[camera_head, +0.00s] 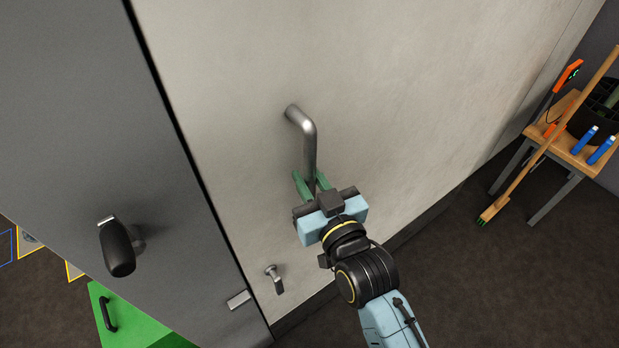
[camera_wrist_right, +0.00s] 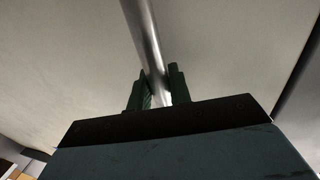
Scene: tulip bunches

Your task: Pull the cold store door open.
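The cold store door is most likely the large pale panel (camera_head: 230,110) in the head view. A dark narrow seam runs down its left edge, and no wide opening shows there. A bent steel bar handle (camera_head: 309,145) stands out from the panel. My right gripper (camera_head: 312,183) is at the lower part of this handle, with one green finger on each side. In the right wrist view the handle (camera_wrist_right: 146,40) runs down between the fingers (camera_wrist_right: 160,92), which look closed against it. My left gripper is not in view.
A grey panel (camera_head: 70,80) with a black handle (camera_head: 118,248) is at the left. A small lever (camera_head: 275,280) sits low on the pale panel. A wooden table (camera_head: 565,140) with tools and a leaning broom (camera_head: 540,150) stand at the right. The dark floor (camera_head: 480,280) between is clear.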

